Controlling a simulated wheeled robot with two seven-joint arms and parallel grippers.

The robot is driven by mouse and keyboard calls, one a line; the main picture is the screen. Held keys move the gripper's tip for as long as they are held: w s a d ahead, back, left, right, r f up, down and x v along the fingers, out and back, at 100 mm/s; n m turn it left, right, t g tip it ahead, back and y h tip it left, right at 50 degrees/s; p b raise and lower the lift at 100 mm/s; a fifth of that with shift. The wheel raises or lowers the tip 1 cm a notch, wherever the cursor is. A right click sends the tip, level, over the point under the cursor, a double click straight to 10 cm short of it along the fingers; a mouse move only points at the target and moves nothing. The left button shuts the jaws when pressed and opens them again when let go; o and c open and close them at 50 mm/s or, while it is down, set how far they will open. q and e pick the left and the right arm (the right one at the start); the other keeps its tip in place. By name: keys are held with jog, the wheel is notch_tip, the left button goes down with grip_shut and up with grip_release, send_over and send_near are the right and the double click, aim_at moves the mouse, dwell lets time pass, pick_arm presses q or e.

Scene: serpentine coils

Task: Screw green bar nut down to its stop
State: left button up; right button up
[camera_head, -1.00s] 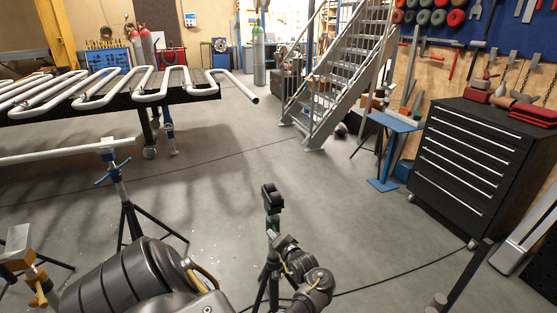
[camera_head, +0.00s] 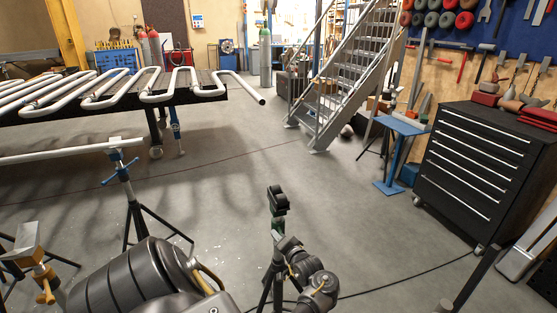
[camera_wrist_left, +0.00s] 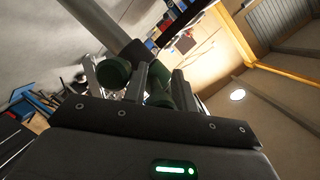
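A dark stand with a green roller head (camera_head: 278,199) stands upright on the floor in the middle of the head view. In the left wrist view the two fingers (camera_wrist_left: 160,84) point up at the stand's grey tube (camera_wrist_left: 88,22). The green bar nut (camera_wrist_left: 160,92) shows partly between the fingers, and a green round end (camera_wrist_left: 113,73) lies left of the left finger. Whether the fingers press on it is not clear. My right gripper is out of view.
A stand with a blue bar nut (camera_head: 120,172) holds a white pipe at left. Coiled pipes lie on a dark table (camera_head: 60,115) behind it. A black drawer cabinet (camera_head: 475,165) and a blue stand (camera_head: 400,125) are at right. The middle floor is open.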

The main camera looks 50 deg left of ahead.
pick_arm(q)
jog(key=shift+d+p, duration=0.35)
jog(key=shift+d, duration=0.25)
jog(key=p+v, duration=0.3)
jog(key=v, duration=0.3)
jog(key=shift+d+r, duration=0.2)
jog(key=shift+d, duration=0.15)
jog(key=shift+s, duration=0.15)
